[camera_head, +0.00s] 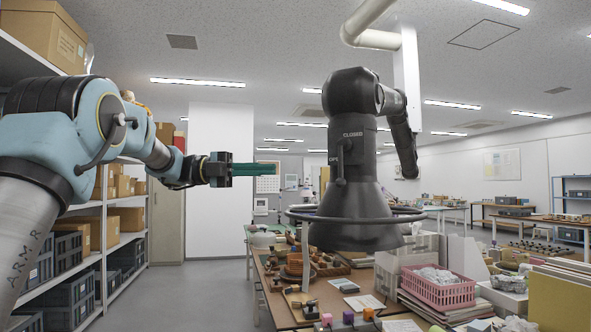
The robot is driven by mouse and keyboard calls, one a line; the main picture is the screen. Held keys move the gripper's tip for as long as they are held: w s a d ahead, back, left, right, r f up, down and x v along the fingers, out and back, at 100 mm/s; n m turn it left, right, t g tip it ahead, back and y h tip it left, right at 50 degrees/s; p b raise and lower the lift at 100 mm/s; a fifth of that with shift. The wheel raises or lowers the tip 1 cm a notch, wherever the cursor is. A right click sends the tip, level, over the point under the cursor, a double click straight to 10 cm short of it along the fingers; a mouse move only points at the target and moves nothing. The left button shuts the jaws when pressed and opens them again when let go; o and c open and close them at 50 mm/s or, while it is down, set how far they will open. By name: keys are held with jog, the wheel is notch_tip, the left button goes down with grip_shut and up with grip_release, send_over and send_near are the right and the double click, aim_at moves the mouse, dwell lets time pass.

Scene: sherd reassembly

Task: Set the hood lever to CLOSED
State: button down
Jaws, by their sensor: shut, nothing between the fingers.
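The black extraction hood (357,215) hangs from a jointed arm in the middle of the head view. Its collar bears a white CLOSED label at the upper right and an OPEN label lower left, its last letter covered. The small dark hood lever (341,168) stands roughly upright on the collar's front left, beside the OPEN label and below CLOSED; its exact setting is hard to tell. My gripper (268,171) is to the left of the hood, at about the lever's height, fingers pointing right. Its green fingers are shut and empty, with a clear gap to the lever.
A dark ring (300,214) runs around the hood's lower cone. Below is a cluttered workbench (262,275) with wooden pieces, a pink basket (438,288) and papers. Shelves with boxes (128,228) stand on the left. The air between my gripper and the hood is free.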

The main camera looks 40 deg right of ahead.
jog(key=p, duration=0.4)
send_near(342, 162)
jog(key=f+x, duration=0.1)
jog(key=x, duration=0.4)
jog(key=shift+s+d+f, duration=0.2)
jog(key=shift+s+d, duration=0.05)
jog(key=shift+d, duration=0.3)
jog(key=shift+f, duration=0.1)
